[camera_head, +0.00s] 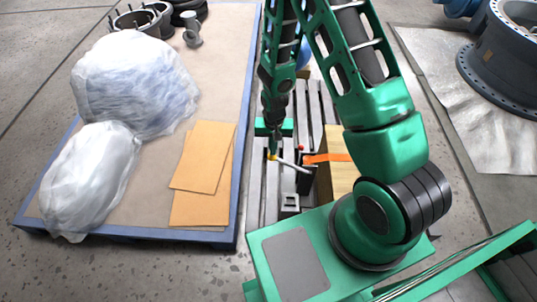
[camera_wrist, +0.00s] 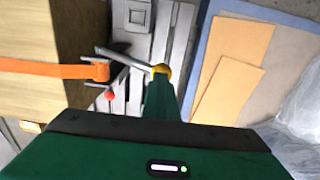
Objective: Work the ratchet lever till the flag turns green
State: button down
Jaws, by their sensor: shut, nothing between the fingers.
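The ratchet lever (camera_wrist: 125,59) is a slim silver bar with a yellow knob (camera_wrist: 160,70) at its end. In the head view the lever (camera_head: 291,166) slants down to the right from the yellow knob (camera_head: 272,157) to a dark ratchet housing (camera_head: 306,175). My gripper (camera_wrist: 161,82) is shut and empty, its fingertips right at the knob; I cannot tell whether they touch it. In the head view my gripper (camera_head: 273,150) points down at the knob. A small red piece (camera_wrist: 109,96), perhaps the flag, shows beside the housing; no green flag shows.
An orange strap (camera_head: 328,158) runs from the ratchet over a wooden block (camera_head: 340,178) on a grey slatted pallet (camera_head: 256,200). To the left, a blue-edged pallet (camera_head: 240,190) holds cardboard sheets (camera_head: 203,156) and wrapped bundles (camera_head: 135,85). A large flanged valve (camera_head: 505,60) stands at right.

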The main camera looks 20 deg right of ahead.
jog(key=shift+r, duration=2.65)
jog(key=shift+d+r, duration=0.15)
jog(key=shift+r, duration=0.05)
jog(key=s+d+r+h, duration=0.1)
jog(key=s+d+r, duration=0.3)
jog(key=d+r, duration=0.5)
jog(key=s+d+r, duration=0.4)
jog(key=d+r, duration=0.1)
jog(key=r, duration=0.7)
jog(key=s+d+r+m, duration=0.1)
jog(key=s+r, duration=0.4)
jog(key=s, duration=0.4)
jog(key=s+d+r+y, duration=0.1)
jog(key=s+d+r, duration=0.1)
jog(key=s+r, duration=0.4)
jog(key=s, duration=0.3)
jog(key=shift+s+r+m, duration=0.2)
jog(key=shift+r+m, duration=0.1)
jog(key=shift+m, duration=0.1)
jog(key=shift+s, duration=0.1)
